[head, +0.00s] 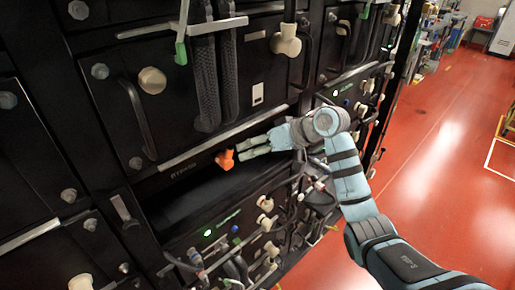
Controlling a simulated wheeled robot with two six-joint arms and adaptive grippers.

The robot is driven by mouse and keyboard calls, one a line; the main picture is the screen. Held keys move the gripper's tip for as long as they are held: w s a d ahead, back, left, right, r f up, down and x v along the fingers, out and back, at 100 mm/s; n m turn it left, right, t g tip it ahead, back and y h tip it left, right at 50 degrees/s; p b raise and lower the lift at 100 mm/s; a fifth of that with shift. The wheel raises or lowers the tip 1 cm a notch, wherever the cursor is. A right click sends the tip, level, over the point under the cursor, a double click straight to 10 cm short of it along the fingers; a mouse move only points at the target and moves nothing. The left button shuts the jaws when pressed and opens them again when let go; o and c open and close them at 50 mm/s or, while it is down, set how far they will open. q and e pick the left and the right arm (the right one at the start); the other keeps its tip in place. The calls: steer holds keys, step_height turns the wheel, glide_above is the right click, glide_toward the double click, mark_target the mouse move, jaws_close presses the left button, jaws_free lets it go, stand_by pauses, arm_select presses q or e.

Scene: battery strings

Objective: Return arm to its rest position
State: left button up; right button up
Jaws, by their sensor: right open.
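My right arm comes in from the lower right. Its gripper (252,147) is open in front of the battery rack, with its fingers pointing left. An orange connector (225,159) is on the rack front just left of the fingertips. I see no object between the fingers. A small gap seems to lie between the fingertips and the connector, but I cannot tell how deep it is. My left gripper is not in view.
The black battery rack (190,100) fills the left and middle, with handles, cables and a beige knob (152,80). A green connector (181,52) hangs at the upper middle. The red floor (440,130) at right is mostly clear, with shelves and equipment far back.

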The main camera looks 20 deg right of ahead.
steer(key=shift+s+d+r, duration=0.3)
steer(key=shift+s+r, duration=0.05)
steer(key=shift+r, duration=0.1)
steer(key=shift+f, duration=0.1)
steer(key=s+d+f+m+h+b, duration=0.1)
steer(key=d+f+m, duration=0.1)
steer(key=f, duration=1)
steer(key=s+d+f+m+h, duration=0.1)
steer(key=d+f+m+h, duration=0.1)
steer(key=f, duration=0.9)
steer(key=s+d+f+m+g+h+b, duration=0.1)
steer(key=s+f, duration=0.4)
steer(key=f, duration=0.3)
steer(key=s+d+f+g+h, duration=0.15)
steer(key=s+f, duration=0.25)
steer(key=f, duration=0.5)
steer(key=s+d+f+g+h, duration=0.1)
steer(key=s+f+g, duration=0.1)
steer(key=s+f, duration=1.1)
steer(key=s+a+f+n+g+b, duration=0.1)
steer(key=s+f, duration=0.2)
steer(key=s, duration=1)
steer(key=s+f+n+g+h, duration=0.1)
steer(key=s+f, duration=0.3)
steer(key=s, duration=0.9)
steer(key=shift+s+a+f+n+b, duration=0.15)
steer(key=shift+s+a+n+b, duration=0.25)
steer(key=shift+n, duration=0.2)
